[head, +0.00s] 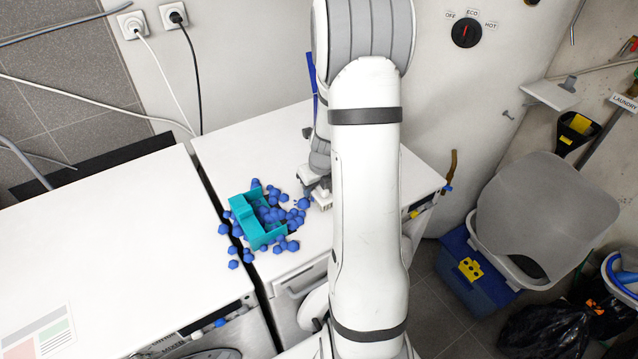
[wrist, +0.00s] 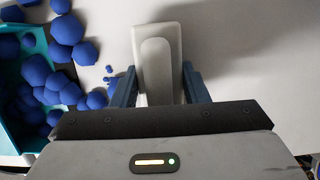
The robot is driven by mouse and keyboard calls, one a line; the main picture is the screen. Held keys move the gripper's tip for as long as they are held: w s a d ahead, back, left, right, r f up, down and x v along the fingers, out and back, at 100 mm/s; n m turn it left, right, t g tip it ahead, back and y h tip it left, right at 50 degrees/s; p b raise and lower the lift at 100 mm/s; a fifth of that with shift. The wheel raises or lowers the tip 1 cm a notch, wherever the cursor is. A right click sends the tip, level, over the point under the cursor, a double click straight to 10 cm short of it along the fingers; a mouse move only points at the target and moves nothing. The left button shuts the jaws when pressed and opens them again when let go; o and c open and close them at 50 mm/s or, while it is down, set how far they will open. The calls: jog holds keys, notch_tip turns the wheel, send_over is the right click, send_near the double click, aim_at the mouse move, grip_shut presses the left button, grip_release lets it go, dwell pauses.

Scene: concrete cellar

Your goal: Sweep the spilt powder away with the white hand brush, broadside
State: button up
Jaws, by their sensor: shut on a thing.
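The white hand brush (wrist: 158,45) sits between the two dark fingers of my gripper (wrist: 160,82), which is shut on it. In the head view my gripper (head: 318,184) is low over the right white machine top, with part of the white brush (head: 322,199) showing beside my arm. The bristles are hidden. The spilt powder shows as blue lumps (head: 292,216), piled in and around a teal open tray (head: 240,207). In the wrist view the lumps (wrist: 66,30) lie left of the brush, with small blue crumbs (wrist: 108,80) close to the left finger. The brush is apart from the larger lumps.
The tray lies by the narrow gap between the right machine top (head: 222,148) and the left one (head: 110,230). Some lumps lie near that gap and the front edge. The white wall with sockets (head: 132,25) stands behind.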

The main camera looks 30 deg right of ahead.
aim_at(288, 205)
jog(key=shift+s+a+f+p, duration=0.15)
jog(key=shift+a+p, duration=0.3)
jog(key=shift+a, duration=1.05)
jog(key=shift+s+a+p, duration=0.15)
jog(key=shift+a+p, duration=0.45)
jog(key=shift+a, duration=0.8)
jog(key=shift+a, duration=0.1)
jog(key=shift+a+p, duration=0.65)
jog(key=shift+a, duration=0.55)
notch_tip(288, 205, up, 7)
jog(key=p, duration=0.8)
jog(key=shift+w+r, duration=0.2)
